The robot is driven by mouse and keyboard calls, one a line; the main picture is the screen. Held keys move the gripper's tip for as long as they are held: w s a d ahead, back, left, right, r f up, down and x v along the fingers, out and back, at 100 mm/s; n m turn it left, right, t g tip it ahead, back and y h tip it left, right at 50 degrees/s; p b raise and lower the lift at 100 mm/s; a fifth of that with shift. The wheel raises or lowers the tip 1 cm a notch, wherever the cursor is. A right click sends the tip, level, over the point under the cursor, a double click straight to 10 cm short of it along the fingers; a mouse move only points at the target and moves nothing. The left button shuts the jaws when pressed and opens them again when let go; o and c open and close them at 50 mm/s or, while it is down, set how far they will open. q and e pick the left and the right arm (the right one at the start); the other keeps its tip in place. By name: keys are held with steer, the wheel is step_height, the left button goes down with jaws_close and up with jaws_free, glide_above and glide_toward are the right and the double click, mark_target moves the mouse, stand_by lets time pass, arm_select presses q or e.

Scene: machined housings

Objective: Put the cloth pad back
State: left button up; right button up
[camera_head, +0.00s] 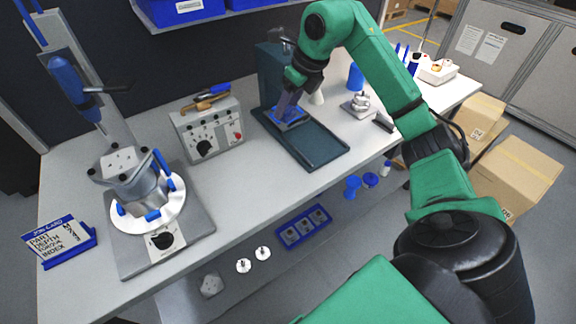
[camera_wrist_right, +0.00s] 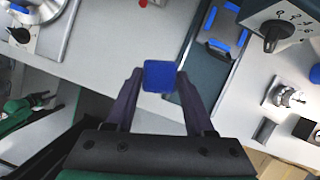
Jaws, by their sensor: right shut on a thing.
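My right gripper (camera_head: 284,110) reaches in over the dark green tray (camera_head: 322,148) on the bench, close to the upright green stand. In the right wrist view my right gripper (camera_wrist_right: 160,80) is shut on a small blue square pad (camera_wrist_right: 159,76), held between its fingertips. In that view the tray (camera_wrist_right: 200,88) lies behind and to the right of the pad. I cannot tell how far the pad is above the bench. My left gripper does not show.
A control box (camera_head: 208,130) with a knob stands left of the tray. A round clamped housing (camera_head: 145,185) stands at the bench's left, beside a blue job card stand (camera_head: 62,243). A small metal part (camera_head: 361,103) is right of the tray.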

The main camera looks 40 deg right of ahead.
steer(key=shift+n, duration=0.5)
steer(key=f, duration=0.6)
steer(key=s+a+f, duration=0.1)
steer(key=f, duration=0.5)
steer(key=s+a+f+p, duration=0.1)
steer(key=f, duration=0.5)
steer(key=shift+s+a, duration=0.1)
steer(key=shift+f, duration=0.15)
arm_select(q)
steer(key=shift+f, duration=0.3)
arm_select(e)
steer(key=o, duration=1.2)
steer(key=shift+r, duration=0.45)
arm_select(q)
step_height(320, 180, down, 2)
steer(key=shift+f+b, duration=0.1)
steer(key=shift+b, duration=1.15)
arm_select(e)
steer(key=v, duration=1.1)
steer(key=shift+d+r, duration=0.2)
steer(key=shift+d, duration=0.05)
